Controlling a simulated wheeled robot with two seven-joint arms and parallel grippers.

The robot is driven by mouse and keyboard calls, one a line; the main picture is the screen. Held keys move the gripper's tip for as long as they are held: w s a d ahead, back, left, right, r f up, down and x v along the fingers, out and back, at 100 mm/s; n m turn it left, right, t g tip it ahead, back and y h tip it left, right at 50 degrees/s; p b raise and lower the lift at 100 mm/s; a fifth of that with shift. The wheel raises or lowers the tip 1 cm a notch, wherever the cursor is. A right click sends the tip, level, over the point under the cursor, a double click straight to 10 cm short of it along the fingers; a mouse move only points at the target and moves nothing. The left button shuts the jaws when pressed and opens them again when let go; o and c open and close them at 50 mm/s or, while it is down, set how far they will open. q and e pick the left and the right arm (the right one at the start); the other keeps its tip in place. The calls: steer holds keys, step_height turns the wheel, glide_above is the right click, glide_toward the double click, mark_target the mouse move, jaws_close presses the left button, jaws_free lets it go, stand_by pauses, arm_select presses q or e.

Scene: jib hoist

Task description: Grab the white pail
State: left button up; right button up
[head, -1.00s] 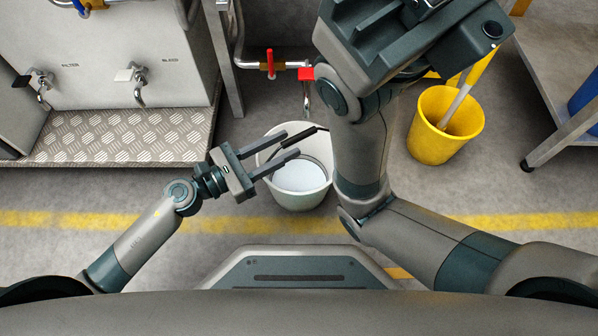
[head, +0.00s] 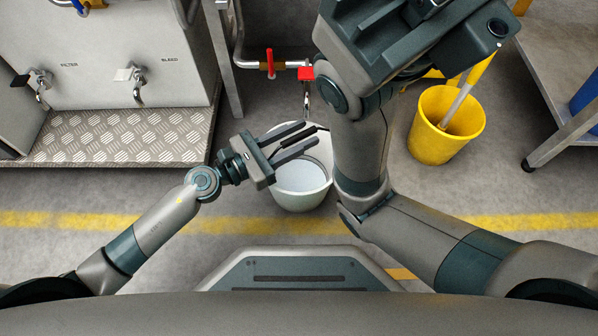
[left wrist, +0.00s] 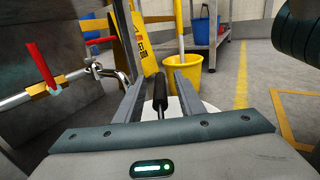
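The white pail (head: 300,197) stands upright on the floor below the red-handled tap in the head view. My left gripper (head: 311,136) reaches over its rim from the left with its fingers apart. In the left wrist view the pail's black handle grip (left wrist: 160,92) lies between the two open fingers (left wrist: 157,85), with a visible gap on either side. A small part of the pail's white rim (left wrist: 192,106) shows behind the right finger. My right arm crosses the head view right of the pail and hides its right side; its gripper's fingers cannot be made out.
A red-handled tap and pipe (head: 270,64) stand behind the pail. A yellow bucket (head: 437,130) with a mop handle is to the right, near a metal table (head: 562,60). A treadplate step (head: 130,137) lies left. The floor before the pail is clear.

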stand_by(0.3)
arm_select(q)
jaws_close()
steer(key=shift+r, duration=0.15)
stand_by(1.1)
